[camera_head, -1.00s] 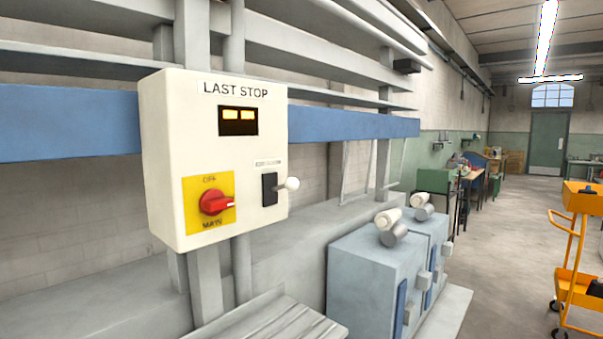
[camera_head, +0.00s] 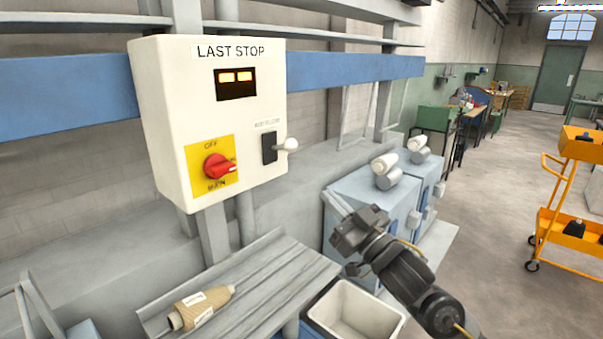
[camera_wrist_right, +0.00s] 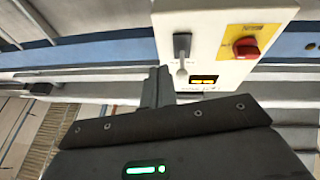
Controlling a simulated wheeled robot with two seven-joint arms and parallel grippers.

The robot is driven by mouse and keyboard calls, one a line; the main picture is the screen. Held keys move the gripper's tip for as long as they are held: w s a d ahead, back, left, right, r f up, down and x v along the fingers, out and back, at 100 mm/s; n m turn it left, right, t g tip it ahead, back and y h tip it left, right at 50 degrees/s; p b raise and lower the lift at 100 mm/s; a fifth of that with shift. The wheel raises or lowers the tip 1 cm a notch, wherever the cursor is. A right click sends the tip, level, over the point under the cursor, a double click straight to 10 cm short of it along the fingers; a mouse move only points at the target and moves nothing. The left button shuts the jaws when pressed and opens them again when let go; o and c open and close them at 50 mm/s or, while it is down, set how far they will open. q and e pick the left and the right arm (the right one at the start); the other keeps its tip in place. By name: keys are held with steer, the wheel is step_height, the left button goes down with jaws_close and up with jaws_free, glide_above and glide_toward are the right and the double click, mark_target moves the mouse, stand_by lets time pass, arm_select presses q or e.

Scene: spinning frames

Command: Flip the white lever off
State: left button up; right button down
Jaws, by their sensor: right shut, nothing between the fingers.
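The white lever (camera_head: 288,145) has a round white knob and sticks out from a dark slot plate on the right part of the cream control box (camera_head: 165,130). The lever also shows in the wrist view (camera_wrist_right: 182,72), hanging from its dark plate, just beyond and to the right of my fingers. My right gripper (camera_head: 345,238) is shut and empty. In the head view it is below and to the right of the lever, apart from it. My left gripper is not in view.
A red rotary switch (camera_head: 217,167) on a yellow plate is left of the lever. Below the box, a sloped grey tray (camera_head: 250,270) holds a tan bobbin (camera_head: 203,305). An empty white bin (camera_head: 355,310) stands beside it. Blue-grey cabinets (camera_head: 365,192) are behind my right arm.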

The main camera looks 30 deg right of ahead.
mark_target(291, 145)
steer(key=s+a+r+n+t+y, duration=0.1)
steer(key=s+r+n+y, duration=0.2)
steer(key=r, duration=0.6)
steer(key=s+y, duration=0.1)
steer(key=y, duration=0.1)
steer(key=shift+a+r+n+y, duration=0.3)
steer(key=shift+a+r, duration=0.05)
steer(key=shift+a, duration=0.05)
steer(key=p+x, duration=0.4)
steer(key=x, duration=0.6)
steer(key=f, duration=0.2)
steer(key=w+f+p, duration=0.1)
steer(key=shift+w+d+f, duration=0.1)
steer(key=shift+f, duration=0.25)
